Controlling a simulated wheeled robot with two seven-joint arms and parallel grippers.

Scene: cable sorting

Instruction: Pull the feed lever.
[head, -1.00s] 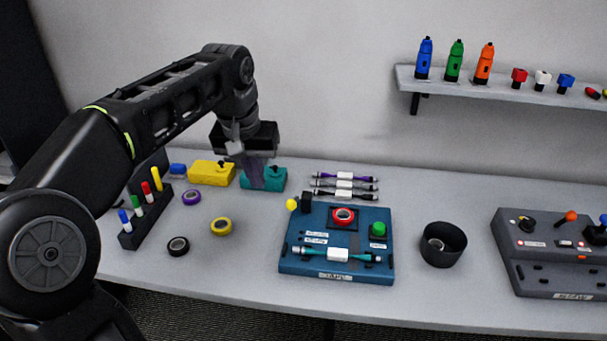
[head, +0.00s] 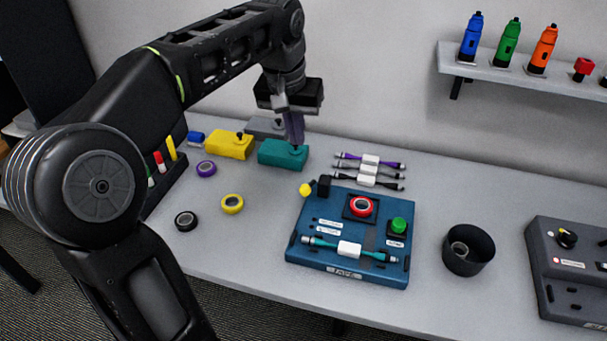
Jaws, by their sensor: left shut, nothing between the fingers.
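The blue tape station (head: 345,274) sits on the table in the middle of the head view. A lever with a yellow ball knob (head: 306,190) sticks out at its back left corner, beside a small black block (head: 324,187); this looks like the feed lever. The station carries a red tape roll (head: 361,206), a green button (head: 398,225) and a teal cable with a white tag (head: 349,250) along its front. My left gripper (head: 297,143) is shut and empty, pointing down at the teal box, behind the yellow knob and apart from it. My right gripper is not in view.
The teal box (head: 280,154) and yellow box (head: 230,145) stand at the back. Several tagged cables (head: 370,168) lie behind the station. Loose tape rolls (head: 232,204) lie left. A black cup (head: 468,252) and a grey panel (head: 570,265) stand right.

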